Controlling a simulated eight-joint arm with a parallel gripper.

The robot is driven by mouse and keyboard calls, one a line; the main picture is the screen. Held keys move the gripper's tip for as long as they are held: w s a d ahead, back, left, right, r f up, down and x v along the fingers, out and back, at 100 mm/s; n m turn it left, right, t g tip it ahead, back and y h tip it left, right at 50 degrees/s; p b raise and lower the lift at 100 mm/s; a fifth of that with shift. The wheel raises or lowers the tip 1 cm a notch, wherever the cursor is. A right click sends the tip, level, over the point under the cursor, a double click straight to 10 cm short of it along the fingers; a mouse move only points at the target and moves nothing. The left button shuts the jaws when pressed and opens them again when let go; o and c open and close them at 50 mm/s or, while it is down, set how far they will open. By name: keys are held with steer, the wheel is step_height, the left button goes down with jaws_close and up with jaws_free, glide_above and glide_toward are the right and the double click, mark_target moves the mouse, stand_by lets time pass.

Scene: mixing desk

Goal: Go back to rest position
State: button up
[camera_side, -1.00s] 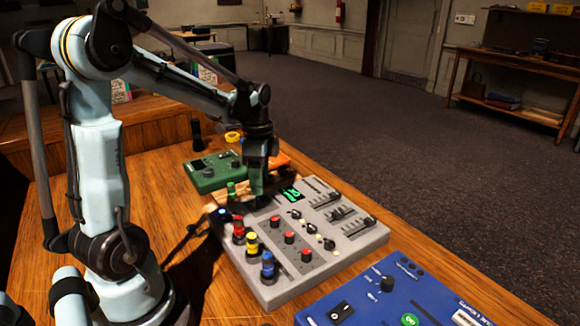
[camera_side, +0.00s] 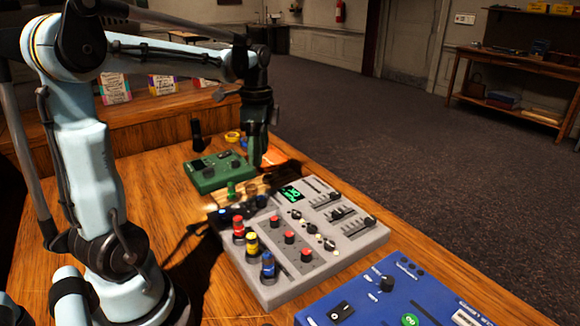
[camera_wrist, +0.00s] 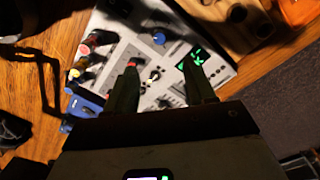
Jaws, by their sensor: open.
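My gripper (camera_side: 262,150) hangs in the air above the far end of the grey mixer, pointing down. In the wrist view its two dark fingers (camera_wrist: 158,92) are apart, with nothing between them but the mixer beyond. The grey mixer (camera_side: 345,238) lies on the wooden desk with red, yellow and blue capped knobs on its near left side, sliders on the right and a lit green display. It also shows in the wrist view (camera_wrist: 110,52).
A green box (camera_side: 210,172) sits behind the mixer, with an orange item (camera_side: 280,157) beside it. A blue panel (camera_side: 385,300) lies at the front right. Yellow tape (camera_side: 232,137) and a dark upright object (camera_side: 196,131) stand farther back. The desk's left side is mostly clear.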

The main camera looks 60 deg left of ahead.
steer(key=s+d+f+n+t, duration=0.1)
steer(key=d+n+t, duration=0.2)
steer(key=d, duration=0.5)
steer(key=s+d+f+n+t, duration=0.1)
steer(key=d+n+t, duration=0.3)
steer(key=d, duration=0.4)
steer(key=shift+s+d+f+n+t, duration=0.3)
steer(key=shift+s+d+n, duration=0.1)
steer(key=shift+s+n, duration=0.15)
steer(key=shift+c, duration=0.6)
